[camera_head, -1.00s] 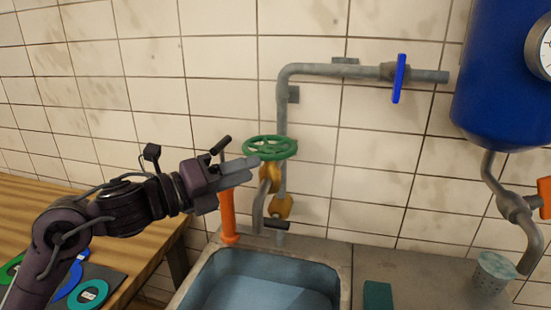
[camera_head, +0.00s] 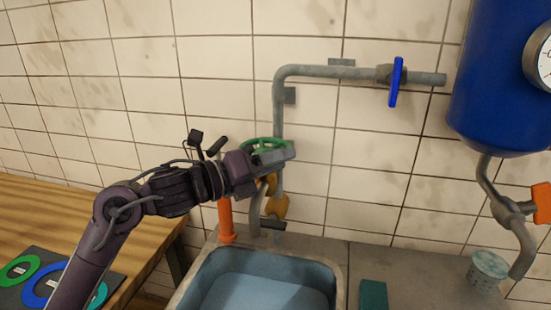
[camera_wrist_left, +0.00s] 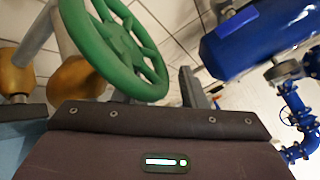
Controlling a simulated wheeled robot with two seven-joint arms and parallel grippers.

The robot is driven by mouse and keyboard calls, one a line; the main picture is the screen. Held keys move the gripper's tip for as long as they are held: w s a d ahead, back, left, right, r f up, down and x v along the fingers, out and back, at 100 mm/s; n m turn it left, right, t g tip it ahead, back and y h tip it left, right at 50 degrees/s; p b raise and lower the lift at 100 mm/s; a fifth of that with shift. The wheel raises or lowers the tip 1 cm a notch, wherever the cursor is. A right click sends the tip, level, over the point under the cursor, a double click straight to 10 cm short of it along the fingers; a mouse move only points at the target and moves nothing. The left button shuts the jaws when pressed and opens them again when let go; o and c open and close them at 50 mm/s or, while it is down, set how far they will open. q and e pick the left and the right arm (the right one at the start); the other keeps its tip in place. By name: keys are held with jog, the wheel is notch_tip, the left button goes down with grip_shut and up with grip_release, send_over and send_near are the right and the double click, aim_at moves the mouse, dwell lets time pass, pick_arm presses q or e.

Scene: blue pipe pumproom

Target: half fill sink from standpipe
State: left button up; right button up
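The green handwheel (camera_head: 252,147) sits on the grey standpipe (camera_head: 280,110), above brass fittings (camera_head: 279,206). My left gripper (camera_head: 275,155) is at the wheel and hides much of it. In the left wrist view the spoked green wheel (camera_wrist_left: 128,50) is close in front of the gripper. One grey finger (camera_wrist_left: 193,88) shows right of the rim, set off from the middle, so the gripper looks open; the other finger is mostly hidden. I cannot tell whether the fingers touch the rim. The blue-grey sink (camera_head: 205,275) is below, with a pale, water-like surface inside. My right gripper is out of view.
A blue lever (camera_head: 396,82) is on the upper pipe. An orange upright (camera_head: 226,220) stands behind the sink. A blue tank (camera_head: 500,90) hangs at right, above a perforated cup (camera_head: 489,268). A wooden table (camera_head: 130,225) with coloured rings is at left.

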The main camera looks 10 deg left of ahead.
pick_arm(q)
jog(key=shift+c, duration=0.5)
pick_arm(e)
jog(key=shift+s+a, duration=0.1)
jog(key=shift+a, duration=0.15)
pick_arm(q)
grip_shut()
jog(key=shift+a, duration=0.1)
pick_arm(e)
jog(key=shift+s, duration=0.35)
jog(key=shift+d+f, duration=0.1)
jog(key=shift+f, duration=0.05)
